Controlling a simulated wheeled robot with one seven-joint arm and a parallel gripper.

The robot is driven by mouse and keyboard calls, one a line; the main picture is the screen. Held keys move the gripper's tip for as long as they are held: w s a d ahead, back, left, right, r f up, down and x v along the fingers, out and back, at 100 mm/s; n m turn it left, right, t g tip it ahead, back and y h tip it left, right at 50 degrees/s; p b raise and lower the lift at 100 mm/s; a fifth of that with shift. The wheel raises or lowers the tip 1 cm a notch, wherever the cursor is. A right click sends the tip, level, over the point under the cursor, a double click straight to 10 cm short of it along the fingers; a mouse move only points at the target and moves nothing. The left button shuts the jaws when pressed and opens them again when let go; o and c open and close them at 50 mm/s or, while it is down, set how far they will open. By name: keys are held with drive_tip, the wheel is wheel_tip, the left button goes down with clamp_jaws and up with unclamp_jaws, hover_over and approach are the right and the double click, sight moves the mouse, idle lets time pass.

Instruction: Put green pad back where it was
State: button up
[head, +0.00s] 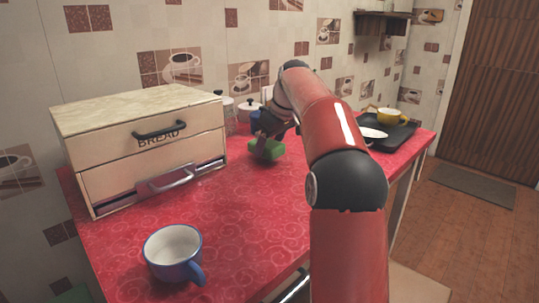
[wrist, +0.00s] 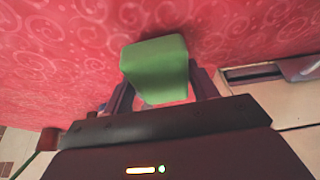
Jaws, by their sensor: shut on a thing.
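The green pad (head: 267,150) is a small green block at the far part of the red counter, just right of the bread box. My gripper (head: 262,155) is shut on it. In the wrist view the green pad (wrist: 156,70) sits between the two fingers of my gripper (wrist: 158,92), with the red cloth behind it. I cannot tell whether the pad touches the counter or is held just above it.
A cream bread box (head: 140,138) with a handled drawer stands at left. A blue mug (head: 172,254) is at the front left. A dark tray (head: 398,137) at the far right holds a yellow cup (head: 390,116) and a white dish (head: 373,133). White canisters (head: 247,108) stand at the wall. The counter's middle is clear.

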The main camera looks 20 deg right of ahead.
sight(273, 144)
drive_tip(key=shift+f, duration=1)
drive_tip(key=shift+f, duration=0.15)
drive_tip(key=shift+f, duration=0.15)
drive_tip(key=o, duration=0.9)
drive_tip(key=shift+b, duration=0.35)
drive_tip(key=p+v, duration=0.2)
drive_tip(key=v, duration=0.6)
